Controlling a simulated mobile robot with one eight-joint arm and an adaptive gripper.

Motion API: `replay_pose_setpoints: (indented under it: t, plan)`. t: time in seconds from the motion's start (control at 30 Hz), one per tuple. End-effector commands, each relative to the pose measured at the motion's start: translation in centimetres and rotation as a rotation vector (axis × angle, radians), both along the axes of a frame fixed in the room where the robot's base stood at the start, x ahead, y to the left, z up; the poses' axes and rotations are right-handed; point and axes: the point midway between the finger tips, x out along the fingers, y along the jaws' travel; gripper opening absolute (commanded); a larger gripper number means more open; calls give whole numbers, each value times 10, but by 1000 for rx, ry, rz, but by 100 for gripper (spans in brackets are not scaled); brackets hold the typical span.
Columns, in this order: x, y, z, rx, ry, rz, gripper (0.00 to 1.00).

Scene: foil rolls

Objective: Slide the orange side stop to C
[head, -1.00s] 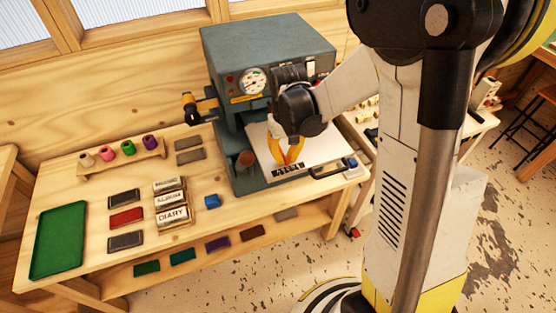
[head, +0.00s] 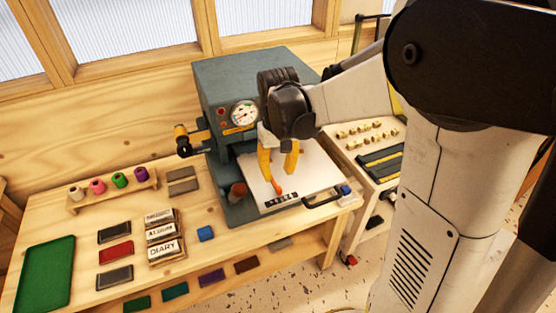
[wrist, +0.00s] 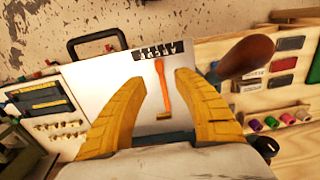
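The orange side stop (head: 278,188) is a slim bar on the pale sliding plate (head: 318,172) of the press. In the wrist view the side stop (wrist: 161,80) lies between my fingers, with a small brownish end nearer me. Its far end is close to a dark row of letter type (wrist: 158,50), which also shows in the head view (head: 281,200). My gripper (head: 281,179) has two yellow fingers, spread apart above the plate. In the wrist view my gripper (wrist: 162,75) shows a gap on both sides of the stop. I cannot make out a mark C.
The grey-green press (head: 225,100) with its gauge stands close behind my gripper. A dark handle (head: 322,198) is at the plate's front edge. A wooden-handled tool (wrist: 247,56) rises beside the plate. Book blocks (head: 163,235), foil rolls (head: 120,180) and a green tray (head: 45,270) are left.

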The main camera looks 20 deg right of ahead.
Motion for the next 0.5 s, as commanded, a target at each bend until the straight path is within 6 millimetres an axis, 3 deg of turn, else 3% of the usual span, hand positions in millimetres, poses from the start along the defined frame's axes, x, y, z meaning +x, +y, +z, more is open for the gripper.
replay_pose_setpoints:
  t: [0.2,0.5]
  plan:
    - [0,0,38,0,0,0,36]
    - [0,0,49,0,0,0,36]
